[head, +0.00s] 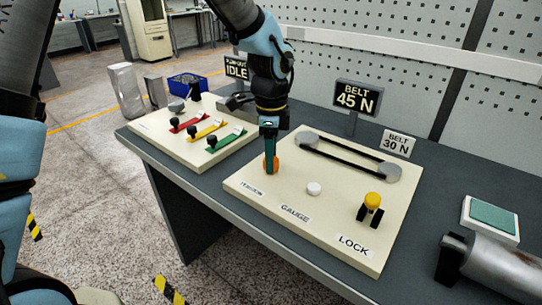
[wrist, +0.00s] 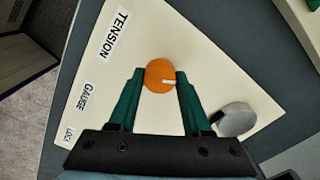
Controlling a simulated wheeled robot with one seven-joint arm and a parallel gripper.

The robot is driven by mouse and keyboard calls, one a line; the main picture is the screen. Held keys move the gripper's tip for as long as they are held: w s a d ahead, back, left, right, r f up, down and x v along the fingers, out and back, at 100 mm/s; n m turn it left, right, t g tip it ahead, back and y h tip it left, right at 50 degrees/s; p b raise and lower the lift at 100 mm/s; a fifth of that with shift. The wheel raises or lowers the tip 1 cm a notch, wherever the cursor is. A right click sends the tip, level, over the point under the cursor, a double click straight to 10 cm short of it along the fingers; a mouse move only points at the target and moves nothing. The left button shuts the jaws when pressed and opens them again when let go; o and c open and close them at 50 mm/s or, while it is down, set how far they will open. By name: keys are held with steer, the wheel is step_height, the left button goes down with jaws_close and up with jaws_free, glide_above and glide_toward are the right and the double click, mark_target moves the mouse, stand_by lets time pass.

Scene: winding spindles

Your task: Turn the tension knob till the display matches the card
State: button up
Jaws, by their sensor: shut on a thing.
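My gripper (head: 271,160) points down over the cream belt panel and is shut on the orange tension knob (head: 271,167). In the wrist view the green fingers of my gripper (wrist: 160,80) touch both sides of the round orange knob (wrist: 158,73), which bears a short white mark pointing right. The dark display (head: 357,98) reads "BELT 45 N". The white card (head: 397,143) to its right reads "BELT 30 N".
The panel (head: 320,235) also bears a white gauge button (head: 313,188), a yellow-topped lock (head: 372,203) and a belt on two grey pulleys (head: 345,155). A second panel with coloured levers (head: 203,130) stands left. A metal cylinder (head: 492,268) lies at right.

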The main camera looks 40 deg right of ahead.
jaws_close()
steer(key=shift+n, duration=0.3)
steer(key=n, duration=0.3)
steer(key=shift+n, duration=0.4)
steer(key=n+b, duration=0.1)
steer(key=n, duration=0.2)
steer(key=shift+n, duration=0.3)
steer(key=n, duration=0.9)
steer(key=shift+n, duration=0.5)
